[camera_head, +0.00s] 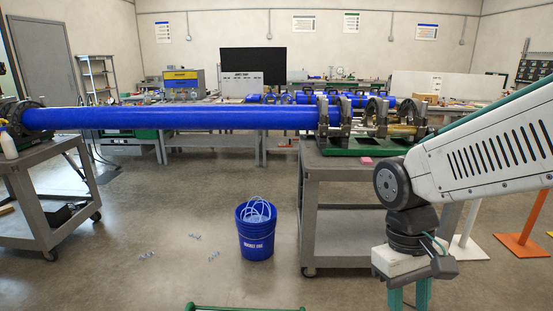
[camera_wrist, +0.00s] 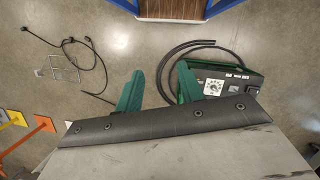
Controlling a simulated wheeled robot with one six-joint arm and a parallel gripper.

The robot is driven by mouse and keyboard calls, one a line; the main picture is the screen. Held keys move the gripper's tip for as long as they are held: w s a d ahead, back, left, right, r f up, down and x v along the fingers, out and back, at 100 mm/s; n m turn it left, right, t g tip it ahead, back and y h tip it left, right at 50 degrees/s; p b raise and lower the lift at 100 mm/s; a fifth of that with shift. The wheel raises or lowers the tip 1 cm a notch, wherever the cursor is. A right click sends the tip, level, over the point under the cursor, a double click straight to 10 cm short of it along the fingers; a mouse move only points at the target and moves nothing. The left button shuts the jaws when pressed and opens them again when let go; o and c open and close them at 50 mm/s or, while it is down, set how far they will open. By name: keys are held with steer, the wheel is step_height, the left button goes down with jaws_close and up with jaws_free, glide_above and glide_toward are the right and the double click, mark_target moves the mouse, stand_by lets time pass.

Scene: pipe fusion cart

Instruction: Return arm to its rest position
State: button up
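My gripper (camera_head: 409,297) hangs below my white arm at the lower right of the head view. Its two green fingers point down and stand apart, with their tips cut off by the picture's lower edge. In the wrist view my gripper (camera_wrist: 160,72) shows both green fingers spread with a clear gap.
A cart (camera_head: 338,187) with a green pipe machine stands just left of my gripper. A blue pipe (camera_head: 190,118) spans to another cart (camera_head: 38,200). A blue bucket (camera_head: 256,240) stands between. The wrist view shows a green control box (camera_wrist: 222,82), black cables and an orange stand base (camera_wrist: 43,123).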

steer(key=s+d+r+m+t+y, duration=0.1)
steer(key=s+d+r+m+t, duration=0.2)
steer(key=s+r, duration=0.4)
steer(key=shift+s+d+t, duration=0.4)
steer(key=shift+d+t, duration=0.2)
steer(key=shift+d, duration=0.35)
